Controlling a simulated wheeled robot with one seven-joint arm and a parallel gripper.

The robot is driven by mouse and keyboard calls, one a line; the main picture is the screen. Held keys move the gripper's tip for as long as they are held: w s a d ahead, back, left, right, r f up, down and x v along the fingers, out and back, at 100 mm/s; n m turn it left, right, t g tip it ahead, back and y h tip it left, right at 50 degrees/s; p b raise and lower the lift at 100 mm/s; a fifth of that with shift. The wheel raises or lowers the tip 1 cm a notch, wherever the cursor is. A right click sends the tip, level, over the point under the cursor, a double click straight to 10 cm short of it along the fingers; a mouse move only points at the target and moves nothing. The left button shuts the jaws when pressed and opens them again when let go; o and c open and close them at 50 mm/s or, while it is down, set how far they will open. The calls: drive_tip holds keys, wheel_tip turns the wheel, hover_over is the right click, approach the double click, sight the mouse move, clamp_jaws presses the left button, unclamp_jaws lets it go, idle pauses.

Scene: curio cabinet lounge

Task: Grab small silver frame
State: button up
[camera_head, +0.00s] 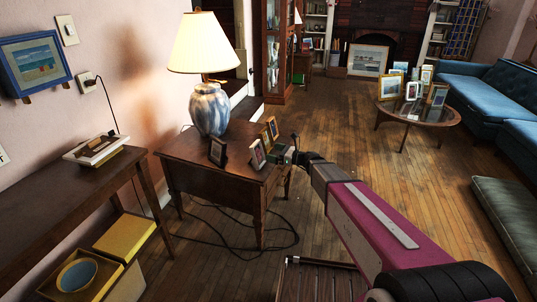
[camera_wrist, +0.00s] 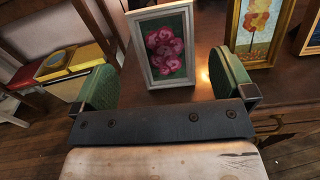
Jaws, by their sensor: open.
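A small silver frame (camera_wrist: 136,47) holding a picture of pink flowers stands upright on the wooden side table in the wrist view. It also shows near the table's right edge in the head view (camera_head: 257,154). My gripper (camera_wrist: 165,72) is open, with one green-padded finger on each side of the frame's lower part. Space shows between the frame and both fingers, and nothing is held. In the head view my gripper (camera_head: 280,156) is at the table's right edge, just right of the silver frame.
A gold frame (camera_wrist: 231,27) with a flower picture stands close beyond the right finger. A dark frame (camera_head: 218,151) and a lamp with a blue-white base (camera_head: 210,108) share the side table (camera_head: 190,160). A console table (camera_head: 60,198) stands at left. Cables lie on the floor.

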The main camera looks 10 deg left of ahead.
sight(258, 148)
drive_tip(key=x, duration=1)
drive_tip(key=shift+w+a, duration=0.2)
drive_tip(key=shift+a, duration=0.1)
drive_tip(key=c, duration=0.7)
